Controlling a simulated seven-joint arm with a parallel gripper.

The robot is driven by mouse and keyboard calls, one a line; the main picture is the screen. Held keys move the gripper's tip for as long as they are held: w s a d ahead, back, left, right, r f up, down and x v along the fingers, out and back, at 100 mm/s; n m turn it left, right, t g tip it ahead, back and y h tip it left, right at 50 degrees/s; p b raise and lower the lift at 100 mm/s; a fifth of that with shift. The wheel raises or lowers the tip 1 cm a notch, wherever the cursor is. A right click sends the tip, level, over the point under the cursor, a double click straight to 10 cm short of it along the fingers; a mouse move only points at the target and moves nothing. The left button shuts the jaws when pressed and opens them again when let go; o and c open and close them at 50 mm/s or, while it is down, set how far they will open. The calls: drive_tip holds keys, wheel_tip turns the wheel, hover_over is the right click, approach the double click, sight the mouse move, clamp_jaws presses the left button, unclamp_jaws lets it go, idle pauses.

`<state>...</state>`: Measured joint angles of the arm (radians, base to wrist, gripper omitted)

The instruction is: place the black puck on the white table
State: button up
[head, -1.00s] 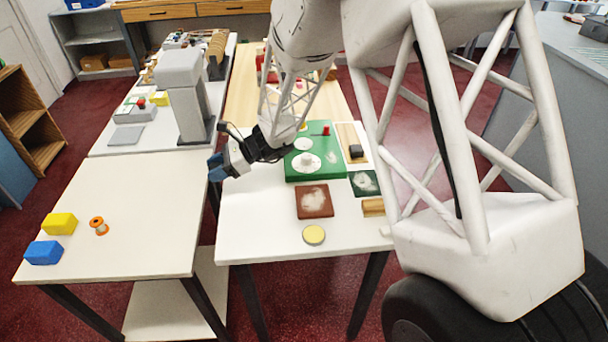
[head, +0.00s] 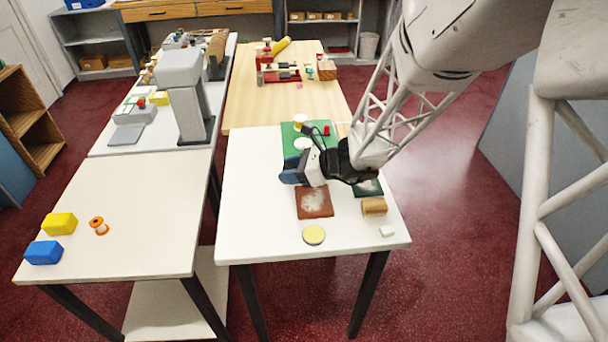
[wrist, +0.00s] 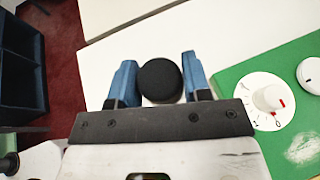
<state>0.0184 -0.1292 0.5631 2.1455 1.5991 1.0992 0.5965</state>
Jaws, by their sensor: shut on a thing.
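The black puck (wrist: 160,80) is between the two blue fingers of my gripper (wrist: 158,72) in the wrist view, and the gripper is shut on it. In the head view my gripper (head: 292,177) is over the right white table (head: 250,215), at the near end of the green board (head: 291,142); the puck cannot be made out there. I cannot tell the puck's height above the surface. A second white table (head: 135,205) stands to the left, across a narrow gap.
Near my gripper are a rust-brown tile (head: 314,203), a yellow-topped disc (head: 314,235), a wooden block (head: 373,206) and a small white block (head: 387,231). The left table holds a yellow block (head: 59,223), a blue block (head: 43,253) and an orange spool (head: 98,226); its middle is clear.

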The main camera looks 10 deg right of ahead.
drive_tip(key=s+d+f+m+t+h, duration=0.1)
drive_tip(key=s+d+m+t+h, duration=0.2)
drive_tip(key=s+d, duration=0.9)
drive_tip(key=shift+d+f+m+t, duration=0.15)
drive_tip(key=shift+d+m+t, duration=1)
drive_tip(key=shift+m+t, duration=0.15)
drive_tip(key=shift+f, duration=0.1)
hover_over(350, 234)
drive_tip(key=shift+f, duration=2.15)
drive_tip(key=shift+f, duration=1.75)
drive_tip(key=shift+f, duration=0.15)
